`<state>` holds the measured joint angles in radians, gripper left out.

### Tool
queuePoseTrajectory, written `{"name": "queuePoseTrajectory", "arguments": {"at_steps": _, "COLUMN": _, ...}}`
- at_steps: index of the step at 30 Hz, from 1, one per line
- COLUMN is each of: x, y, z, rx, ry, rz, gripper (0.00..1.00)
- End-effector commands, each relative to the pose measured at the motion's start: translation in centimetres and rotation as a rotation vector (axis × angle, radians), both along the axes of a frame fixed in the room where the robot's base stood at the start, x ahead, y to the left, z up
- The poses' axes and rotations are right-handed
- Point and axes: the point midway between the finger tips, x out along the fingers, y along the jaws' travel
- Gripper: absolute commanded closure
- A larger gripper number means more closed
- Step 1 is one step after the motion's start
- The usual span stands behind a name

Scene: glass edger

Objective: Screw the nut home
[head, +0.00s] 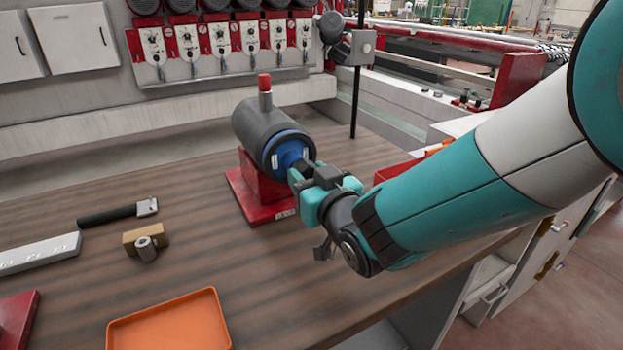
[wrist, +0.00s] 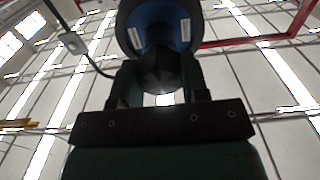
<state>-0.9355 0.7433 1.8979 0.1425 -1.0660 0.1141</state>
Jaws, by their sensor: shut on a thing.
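A grey cylindrical spindle unit (head: 262,127) with a blue front face (head: 291,152) sits on a red base (head: 250,195) on the workbench. My gripper (head: 301,176) is at the blue face, its fingers pointing at the unit's front. In the wrist view my gripper (wrist: 160,82) has a finger on each side of a dark nut (wrist: 160,70) and is shut on it. The nut is in front of the blue face, in line with it. In the head view my fingers hide the nut. How far it is threaded on cannot be seen.
An orange tray (head: 170,322), a black-handled tool (head: 108,214), a small metal cylinder (head: 146,249) by a tan block (head: 143,234) and a pale bar (head: 40,253) lie on the workbench (head: 230,262). A thin black post (head: 358,90) stands behind the unit.

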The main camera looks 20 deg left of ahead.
Motion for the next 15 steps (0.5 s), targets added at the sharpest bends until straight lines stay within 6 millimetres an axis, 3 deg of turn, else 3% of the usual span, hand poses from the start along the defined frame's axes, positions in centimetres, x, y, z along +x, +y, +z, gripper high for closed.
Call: {"name": "queuePoseTrajectory", "arguments": {"at_steps": 15, "x": 0.47, "y": 0.56, "z": -0.38, "rx": 0.059, "ry": 0.064, "rz": 0.001, "gripper": 0.83}}
